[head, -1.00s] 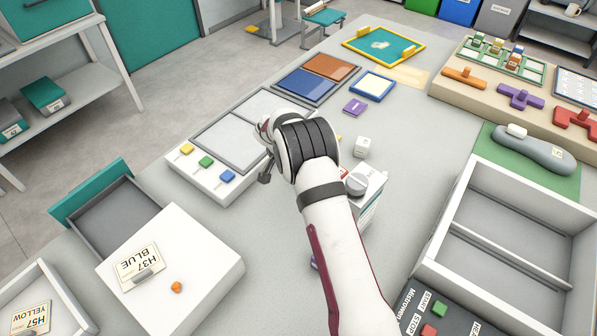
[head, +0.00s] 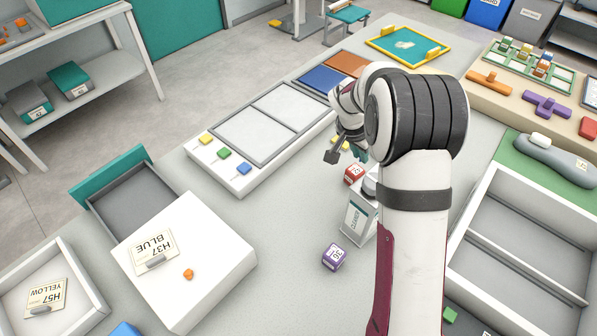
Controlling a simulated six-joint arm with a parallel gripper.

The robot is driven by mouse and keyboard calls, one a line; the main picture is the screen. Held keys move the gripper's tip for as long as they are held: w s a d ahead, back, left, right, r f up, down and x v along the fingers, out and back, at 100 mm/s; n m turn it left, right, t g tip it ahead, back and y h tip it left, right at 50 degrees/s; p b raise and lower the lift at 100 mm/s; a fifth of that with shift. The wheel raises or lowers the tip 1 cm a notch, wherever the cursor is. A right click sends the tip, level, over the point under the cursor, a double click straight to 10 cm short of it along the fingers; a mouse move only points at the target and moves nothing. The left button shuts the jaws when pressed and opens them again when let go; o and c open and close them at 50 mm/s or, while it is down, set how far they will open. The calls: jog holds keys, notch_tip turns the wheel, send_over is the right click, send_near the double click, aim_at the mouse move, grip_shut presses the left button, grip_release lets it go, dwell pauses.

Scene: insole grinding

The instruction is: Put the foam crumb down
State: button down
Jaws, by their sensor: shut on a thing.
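My gripper (head: 347,148) hangs over the middle of the table, largely hidden behind my own wrist. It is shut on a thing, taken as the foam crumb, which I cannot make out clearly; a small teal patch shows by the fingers. The fingers are just right of the pale two-panel board (head: 266,122) and above the red cube (head: 354,174). A small orange lump (head: 188,274) lies on top of the white box labelled BLUE (head: 215,262); I cannot tell what it is.
A box marked CLEANER (head: 358,222) and a purple cube (head: 333,257) stand close to my arm. A grey open drawer (head: 137,207) is at left, a white divided tray (head: 478,215) at right.

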jog(key=s+a+r+n+t+y, duration=0.1)
jog(key=s+a+r+n+y, duration=0.25)
jog(key=s+a+n, duration=0.65)
jog(key=s+a+r+n+y, duration=0.2)
jog(key=s+a+r+n, duration=0.25)
jog(key=a, duration=0.85)
send_over(207, 236)
jog(key=s, duration=0.1)
jog(key=shift+m, duration=0.25)
jog(key=f, duration=0.6)
jog(key=shift+s+d, duration=0.15)
jog(key=shift+d, duration=0.25)
notch_tip(207, 236, down, 4)
jog(key=shift+a+f, duration=0.1)
jog(key=shift+f, duration=0.1)
jog(key=c, duration=1.3)
grip_release()
jog(key=o, duration=0.5)
jog(key=shift+c, duration=0.2)
